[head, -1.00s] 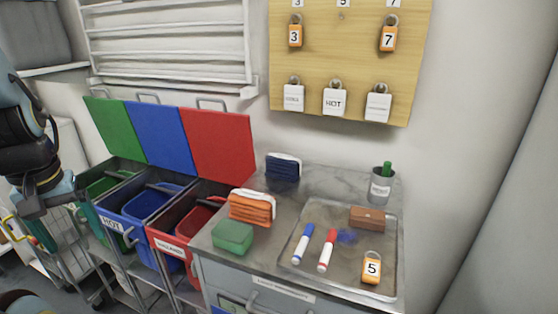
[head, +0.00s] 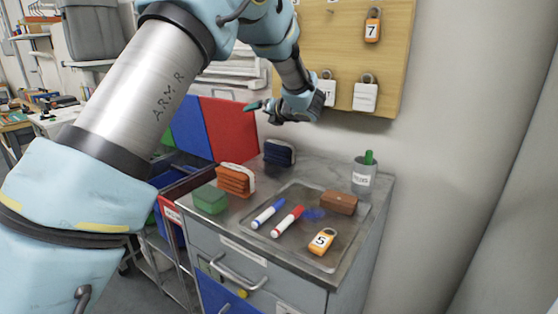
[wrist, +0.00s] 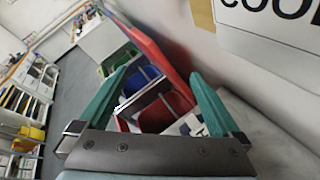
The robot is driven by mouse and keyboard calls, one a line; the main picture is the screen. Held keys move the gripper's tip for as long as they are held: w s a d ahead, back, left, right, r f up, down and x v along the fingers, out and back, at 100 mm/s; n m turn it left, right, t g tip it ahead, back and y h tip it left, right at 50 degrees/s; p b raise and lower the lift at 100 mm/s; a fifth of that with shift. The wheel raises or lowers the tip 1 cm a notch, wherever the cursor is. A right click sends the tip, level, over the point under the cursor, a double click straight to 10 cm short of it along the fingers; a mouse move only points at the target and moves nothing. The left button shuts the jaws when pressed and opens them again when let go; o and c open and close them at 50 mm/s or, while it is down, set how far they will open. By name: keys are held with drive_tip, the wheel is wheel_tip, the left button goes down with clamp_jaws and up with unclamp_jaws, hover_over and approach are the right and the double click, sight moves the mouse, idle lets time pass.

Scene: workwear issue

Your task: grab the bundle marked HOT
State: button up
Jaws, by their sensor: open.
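My gripper (head: 262,112) is open and empty, just left of and below this tag, in front of the wall. In the wrist view its green fingers (wrist: 160,76) are spread, with nothing between them but distant bins.
Below, the counter holds an orange banded bundle (head: 236,180), a dark blue one (head: 279,153), a green block (head: 210,199), a cup (head: 363,175) and a metal tray (head: 290,246). An orange 7 padlock (head: 372,26) hangs above.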

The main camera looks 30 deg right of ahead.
sight(282, 144)
drive_tip(key=s+d+f+n+y, duration=0.1)
drive_tip(key=s+d+f+n, duration=0.1)
drive_tip(key=s+n, duration=0.1)
drive_tip(key=s+d+f+n+g+y, duration=0.1)
drive_tip(key=s+d+f+n, duration=0.1)
drive_tip(key=s+n, duration=0.1)
drive_tip(key=s+d+f+n+y, duration=0.2)
drive_tip(key=s+n, duration=0.1)
drive_tip(key=s, duration=0.2)
drive_tip(key=shift+s+g+b, duration=0.15)
drive_tip(key=shift+g+b, duration=0.15)
drive_tip(key=shift+b, duration=0.1)
drive_tip(key=shift+a+f+n, duration=0.1)
drive_tip(key=shift+f+n, duration=0.05)
drive_tip(key=shift+n, duration=0.25)
drive_tip(key=p+x, duration=0.2)
drive_tip(key=x, duration=0.2)
drive_tip(key=shift+f, duration=0.1)
drive_tip(key=shift+p+x, duration=0.4)
drive_tip(key=shift+x, duration=0.35)
drive_tip(key=p+x, duration=0.2)
drive_tip(key=x, duration=0.1)
drive_tip(key=shift+w, duration=0.3)
drive_tip(key=shift+w+f, duration=0.35)
drive_tip(key=shift+w, duration=0.05)
drive_tip(key=c, duration=1.5)
drive_tip(key=shift+c, duration=0.3)
drive_tip(key=shift+a+r, duration=0.1)
drive_tip(key=shift+r, duration=0.1)
